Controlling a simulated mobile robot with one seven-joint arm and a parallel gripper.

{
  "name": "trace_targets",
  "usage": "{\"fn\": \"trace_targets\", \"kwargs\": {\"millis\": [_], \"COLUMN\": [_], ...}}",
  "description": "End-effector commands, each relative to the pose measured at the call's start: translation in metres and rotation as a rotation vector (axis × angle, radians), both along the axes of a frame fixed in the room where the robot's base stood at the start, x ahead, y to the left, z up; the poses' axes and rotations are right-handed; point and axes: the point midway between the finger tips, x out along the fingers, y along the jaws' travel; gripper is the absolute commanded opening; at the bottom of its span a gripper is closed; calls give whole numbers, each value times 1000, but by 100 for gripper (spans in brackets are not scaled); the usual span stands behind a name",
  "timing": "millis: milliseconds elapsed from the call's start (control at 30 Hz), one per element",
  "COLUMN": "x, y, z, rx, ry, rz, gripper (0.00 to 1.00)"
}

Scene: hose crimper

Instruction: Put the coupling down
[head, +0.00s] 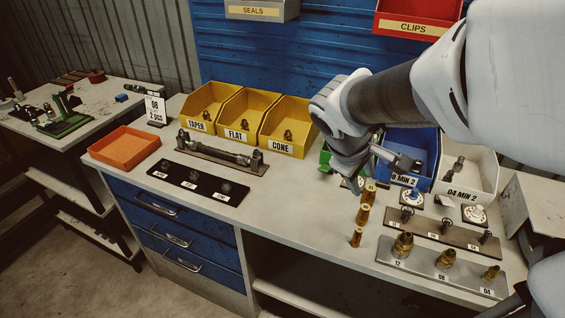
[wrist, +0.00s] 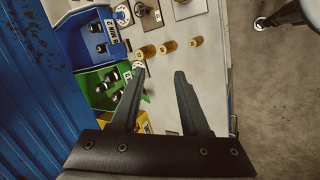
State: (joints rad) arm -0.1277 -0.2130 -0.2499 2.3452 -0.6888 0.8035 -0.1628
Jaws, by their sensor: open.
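My gripper (head: 385,170) is over the back of the bench, in front of the green bin (head: 325,158). In the wrist view its two fingers (wrist: 158,74) are spread apart, with nothing held between them. The green bin (wrist: 104,88) lies left of the fingers there and holds several dark fittings (wrist: 112,77). I cannot tell which fitting is the coupling. Brass cylinders stand beyond the fingertips, one of them (wrist: 168,47) straight ahead. In the head view my gripper hides part of the green bin and the bench behind it.
Yellow bins (head: 243,114) marked TAPER, FLAT and CONE stand left of my gripper. The blue bin (head: 425,145) and white bin (head: 480,172) are right. An orange tray (head: 124,148), a black board (head: 200,181) and a steel fitting rack (head: 445,268) lie on the bench.

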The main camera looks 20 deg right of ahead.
Motion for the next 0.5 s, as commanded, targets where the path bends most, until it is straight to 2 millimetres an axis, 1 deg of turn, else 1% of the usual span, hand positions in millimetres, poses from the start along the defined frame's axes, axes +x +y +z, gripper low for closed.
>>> {"fn": "trace_targets", "kwargs": {"millis": [33,300,400,500], "x": [-10,-60,-74,-83], "y": [14,92,115,130], "z": [8,37,44,48], "rx": [66,410,506,571], "ry": [-54,-252,-298,-325], "rz": [-45,-239,-283,-310], "gripper": [46,46,46,46]}}
